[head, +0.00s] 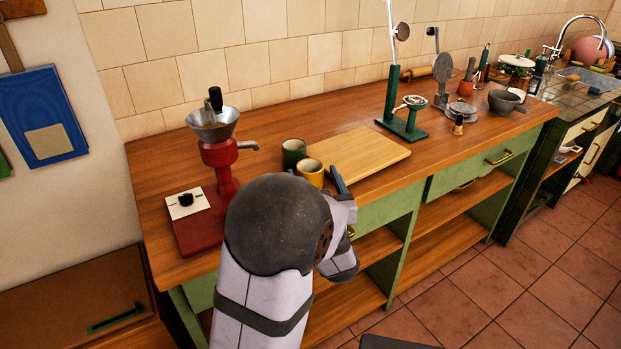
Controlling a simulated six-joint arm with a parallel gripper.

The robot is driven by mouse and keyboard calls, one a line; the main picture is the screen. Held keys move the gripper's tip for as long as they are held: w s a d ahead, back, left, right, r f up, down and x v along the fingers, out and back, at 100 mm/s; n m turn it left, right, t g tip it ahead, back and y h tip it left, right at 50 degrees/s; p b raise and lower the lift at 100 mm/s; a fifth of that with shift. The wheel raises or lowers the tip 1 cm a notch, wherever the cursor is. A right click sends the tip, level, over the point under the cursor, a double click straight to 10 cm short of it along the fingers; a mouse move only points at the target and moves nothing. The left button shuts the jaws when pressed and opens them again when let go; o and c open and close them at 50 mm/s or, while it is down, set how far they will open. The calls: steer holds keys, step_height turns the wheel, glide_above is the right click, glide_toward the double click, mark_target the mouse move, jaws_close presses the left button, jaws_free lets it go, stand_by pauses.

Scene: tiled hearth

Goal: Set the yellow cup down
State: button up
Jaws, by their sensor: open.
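The yellow cup (312,174) stands upright at the front left corner of the wooden board (372,153). Its lower part is hidden by my arm, so I cannot tell whether it rests on the counter or on the board's edge. My gripper (325,180) is at the cup, open. One dark finger shows just right of the cup; the other finger is mostly hidden behind my arm. A dark green cup (293,152) stands just behind and left of the yellow cup.
A red grinder (220,155) with a metal funnel stands on the left of the wooden counter (165,165). A green stand (403,128) and several kitchen items stand to the right. The board's top is bare.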

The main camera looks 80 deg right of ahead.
steer(key=shift+w+d, duration=0.2)
steer(key=shift+d, duration=0.25)
steer(key=c, duration=1.3)
steer(key=shift+r, duration=0.1)
steer(key=shift+c, duration=0.2)
step_height(320, 180, up, 18)
steer(key=p, duration=0.3)
